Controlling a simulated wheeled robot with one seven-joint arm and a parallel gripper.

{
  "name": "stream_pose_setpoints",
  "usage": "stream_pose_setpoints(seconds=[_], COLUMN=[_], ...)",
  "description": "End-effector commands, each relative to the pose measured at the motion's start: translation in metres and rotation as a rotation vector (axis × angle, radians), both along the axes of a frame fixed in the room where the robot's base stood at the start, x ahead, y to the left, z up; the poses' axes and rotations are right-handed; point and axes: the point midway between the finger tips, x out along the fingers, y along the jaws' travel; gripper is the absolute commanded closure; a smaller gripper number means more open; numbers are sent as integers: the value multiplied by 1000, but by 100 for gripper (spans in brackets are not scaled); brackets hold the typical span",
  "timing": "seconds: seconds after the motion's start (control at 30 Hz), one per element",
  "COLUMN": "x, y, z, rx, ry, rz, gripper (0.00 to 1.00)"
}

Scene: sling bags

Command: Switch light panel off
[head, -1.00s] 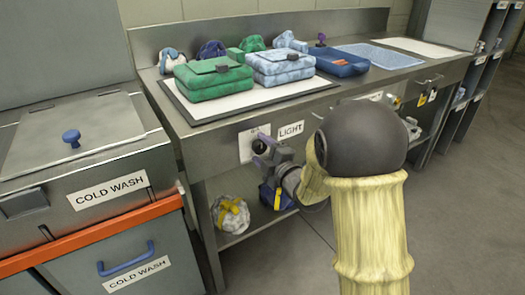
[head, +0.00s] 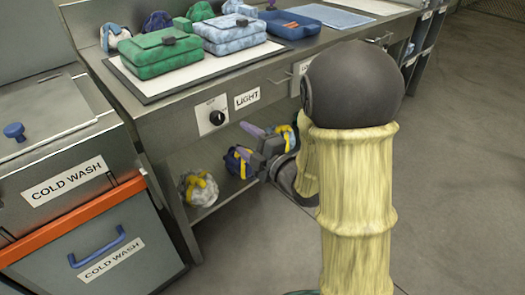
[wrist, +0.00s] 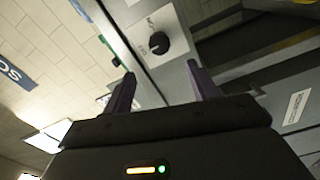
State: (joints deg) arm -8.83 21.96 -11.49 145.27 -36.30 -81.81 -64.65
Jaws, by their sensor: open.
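The light panel (head: 212,115) is a pale plate with a black round knob (head: 218,118) on the steel bench front, left of a "LIGHT" label (head: 247,99). In the wrist view the light panel (wrist: 143,36) and its knob (wrist: 159,43) show upper centre, beyond the fingertips. The knob's pointer direction is too small to tell surely. My gripper (head: 248,140) is open and empty, with purple fingers, below and right of the knob in the head view. In the wrist view my gripper's two fingers (wrist: 160,80) stand apart, and neither touches the knob.
Green and light blue bags (head: 160,52) lie on a white mat on the bench. A blue tray (head: 290,24) stands farther right. Wrapped bundles (head: 198,188) sit on the shelf below. A cold wash unit (head: 70,185) with an orange rail stands left. Floor at right is clear.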

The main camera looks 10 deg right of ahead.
Motion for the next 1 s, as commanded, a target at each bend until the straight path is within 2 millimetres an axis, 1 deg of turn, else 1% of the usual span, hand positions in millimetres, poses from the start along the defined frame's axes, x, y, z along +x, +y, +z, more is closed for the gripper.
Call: stream_pose_setpoints(seconds=[0.03,0.1,0.67,0.9,1.0], x=[-3,-4,-23,-42,-46], y=[-2,-3,-16,-29,-32], z=[-4,-4,-5,-2,-2], rx=[1,0,-1,-1,0], ry=[-3,-4,-4,-4,-1], rz=[-1,2,0,-2,-1], gripper=[41,41,41,41,41])
